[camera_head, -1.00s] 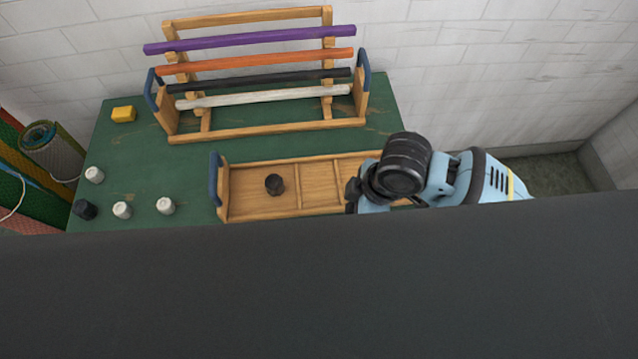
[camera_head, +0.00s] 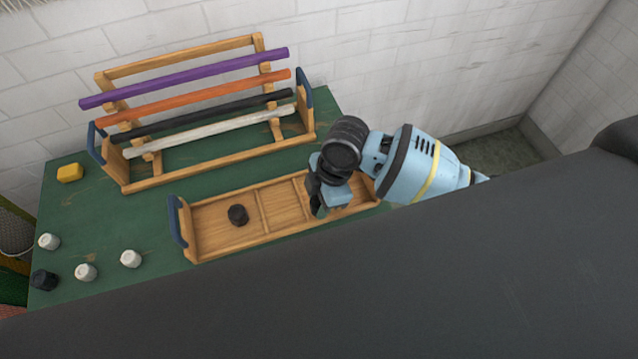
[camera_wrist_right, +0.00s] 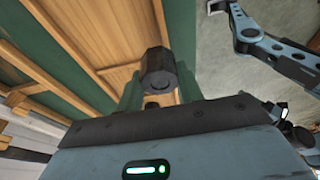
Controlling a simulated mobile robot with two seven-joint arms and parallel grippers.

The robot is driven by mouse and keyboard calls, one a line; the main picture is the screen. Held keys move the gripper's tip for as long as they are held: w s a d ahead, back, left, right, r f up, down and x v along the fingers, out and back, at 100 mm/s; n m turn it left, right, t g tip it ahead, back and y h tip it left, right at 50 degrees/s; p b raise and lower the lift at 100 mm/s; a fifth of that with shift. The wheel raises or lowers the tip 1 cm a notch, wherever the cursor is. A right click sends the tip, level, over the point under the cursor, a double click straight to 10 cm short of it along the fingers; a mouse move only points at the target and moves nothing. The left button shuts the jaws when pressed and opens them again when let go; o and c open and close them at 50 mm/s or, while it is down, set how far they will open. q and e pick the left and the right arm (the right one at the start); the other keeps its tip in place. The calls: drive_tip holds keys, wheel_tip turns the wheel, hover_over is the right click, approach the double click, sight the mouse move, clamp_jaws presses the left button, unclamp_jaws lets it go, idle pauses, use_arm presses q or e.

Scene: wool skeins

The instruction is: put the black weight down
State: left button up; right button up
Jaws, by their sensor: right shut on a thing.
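My right gripper (camera_head: 320,207) is over the right part of a wooden tray (camera_head: 200,253) with blue handles. In the right wrist view its two greenish fingers (camera_wrist_right: 158,92) are shut on a black weight (camera_wrist_right: 158,72), a short dark faceted cylinder. The tray's wooden floor shows behind the weight; I cannot tell how high above it the weight is. In the head view the gripper hides the held weight. Another black weight (camera_head: 238,214) stands in the tray's left compartment. My left gripper is not seen.
A wooden rack (camera_head: 180,177) with purple, orange, black and white bars stands behind the tray on the green table (camera_head: 150,210). At left are white weights (camera_head: 131,258), a dark weight (camera_head: 44,280) and a yellow block (camera_head: 70,172). The tray's middle compartment (camera_head: 284,203) looks empty.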

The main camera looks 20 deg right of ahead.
drive_tip(key=w, duration=0.1)
drive_tip(key=w+d, duration=0.1)
drive_tip(key=w, duration=0.1)
drive_tip(key=w+d, duration=0.1)
drive_tip(key=w, duration=0.1)
drive_tip(key=shift+w+f, duration=0.2)
drive_tip(key=shift+w, duration=0.05)
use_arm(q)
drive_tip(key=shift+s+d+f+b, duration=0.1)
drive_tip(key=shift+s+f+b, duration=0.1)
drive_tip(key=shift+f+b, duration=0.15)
use_arm(e)
drive_tip(key=shift+w+d+f, duration=0.1)
drive_tip(key=shift+f, duration=0.8)
drive_tip(key=shift+w+d+f, duration=0.1)
drive_tip(key=shift+f, duration=0.75)
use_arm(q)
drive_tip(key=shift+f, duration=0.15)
use_arm(e)
drive_tip(key=shift+f, duration=0.2)
drive_tip(key=o, duration=1.3)
drive_tip(key=shift+c, duration=0.2)
drive_tip(key=shift+r, duration=0.1)
